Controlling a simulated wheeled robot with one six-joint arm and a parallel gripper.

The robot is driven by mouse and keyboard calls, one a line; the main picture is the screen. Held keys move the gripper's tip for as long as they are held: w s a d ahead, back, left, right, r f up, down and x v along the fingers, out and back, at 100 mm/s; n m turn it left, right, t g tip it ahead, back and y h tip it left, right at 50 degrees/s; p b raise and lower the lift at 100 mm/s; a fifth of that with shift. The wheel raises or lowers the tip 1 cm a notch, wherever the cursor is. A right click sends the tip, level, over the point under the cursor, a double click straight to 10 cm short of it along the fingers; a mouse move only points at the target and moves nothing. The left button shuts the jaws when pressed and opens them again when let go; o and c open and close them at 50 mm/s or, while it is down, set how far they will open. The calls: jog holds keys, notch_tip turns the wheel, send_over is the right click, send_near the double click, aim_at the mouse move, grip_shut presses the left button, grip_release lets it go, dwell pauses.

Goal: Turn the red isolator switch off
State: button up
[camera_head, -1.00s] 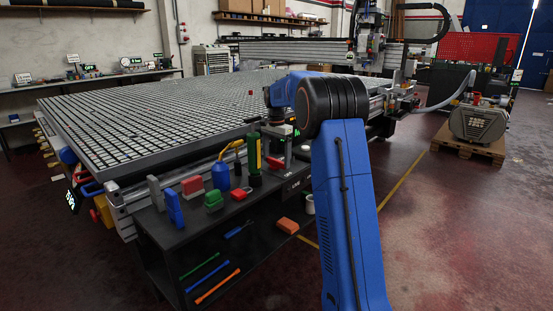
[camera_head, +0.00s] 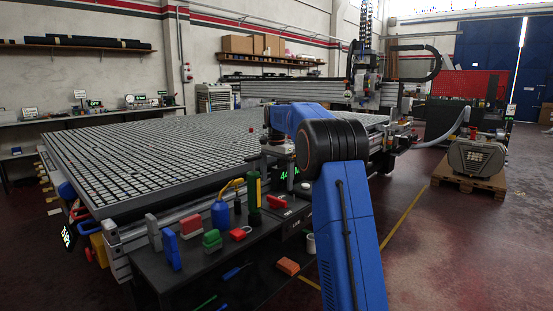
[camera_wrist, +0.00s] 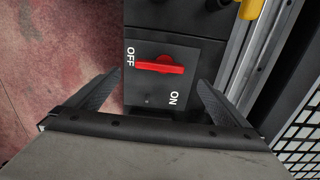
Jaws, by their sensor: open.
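The red isolator switch handle (camera_wrist: 160,65) sits on a dark square plate in the wrist view. It lies roughly crosswise in the picture, its left end close to the white OFF lettering (camera_wrist: 130,56). The white ON lettering (camera_wrist: 173,98) is below and to the right. My gripper (camera_wrist: 156,79) is open above the plate, one finger on each side of the handle, with gaps and no visible contact. In the head view the red switch (camera_head: 276,201) shows small on a dark box at the bench's right end. The fingertips cannot be made out there.
A yellow item (camera_wrist: 250,8) and metal rail lie right of the plate.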

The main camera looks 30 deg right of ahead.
notch_tip(320, 180, up, 10)
jog(key=shift+f, duration=0.15)
dwell(0.7)
